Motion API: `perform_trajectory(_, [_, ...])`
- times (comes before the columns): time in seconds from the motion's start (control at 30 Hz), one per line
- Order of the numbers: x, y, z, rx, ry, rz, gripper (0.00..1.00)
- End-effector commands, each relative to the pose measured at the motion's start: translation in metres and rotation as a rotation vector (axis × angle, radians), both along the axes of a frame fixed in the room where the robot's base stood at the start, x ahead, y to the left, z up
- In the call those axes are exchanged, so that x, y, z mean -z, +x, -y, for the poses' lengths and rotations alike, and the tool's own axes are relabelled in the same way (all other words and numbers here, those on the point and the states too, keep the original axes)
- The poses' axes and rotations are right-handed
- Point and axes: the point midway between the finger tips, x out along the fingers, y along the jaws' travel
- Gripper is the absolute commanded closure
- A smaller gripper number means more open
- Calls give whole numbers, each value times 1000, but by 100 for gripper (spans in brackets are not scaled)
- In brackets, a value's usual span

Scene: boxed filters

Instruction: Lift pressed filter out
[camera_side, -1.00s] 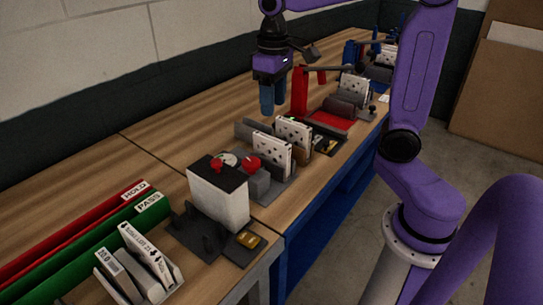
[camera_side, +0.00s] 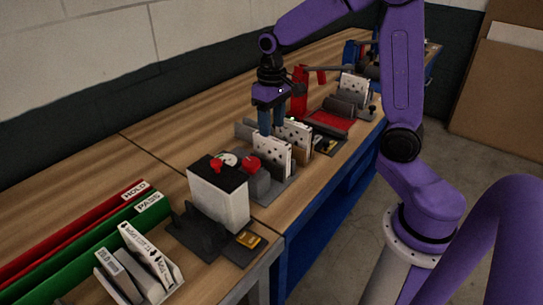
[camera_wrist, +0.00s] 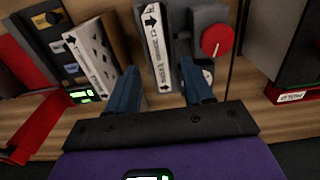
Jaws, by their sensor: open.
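A white boxed filter (camera_side: 268,155) with dark spots stands upright beside a grey block with a red knob (camera_side: 251,164). A second, similar filter (camera_side: 299,138) stands behind it to the right. My gripper (camera_side: 271,131) points down just above and behind these two filters. In the wrist view my gripper (camera_wrist: 158,68) has its blue fingers apart. The filter with the arrow label (camera_wrist: 158,48) shows between the fingertips, beside the red knob (camera_wrist: 216,40). The other filter (camera_wrist: 90,62) is outside the left finger. I cannot tell how deep the fingertips reach.
A white box (camera_side: 220,197) with a dark top stands left of the filters. Green (camera_side: 80,245) and red (camera_side: 65,232) trays marked PASS and HOLD lie at left. A red post (camera_side: 300,92) stands close right of my gripper.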

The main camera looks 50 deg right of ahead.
Motion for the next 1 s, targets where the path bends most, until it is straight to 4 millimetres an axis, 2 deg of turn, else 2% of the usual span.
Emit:
perform_trajectory(0.1, [13, 0, 0, 0, 0, -3, 49])
perform_trajectory(0.27, [20, 0, 0, 0, 0, -2, 49])
perform_trajectory(0.6, [63, 1, 1, -1, 0, -3, 49])
perform_trajectory(0.93, [69, 1, 1, -1, 0, 1, 49])
perform_trajectory(1.0, [69, 1, 1, -1, 0, 1, 72])
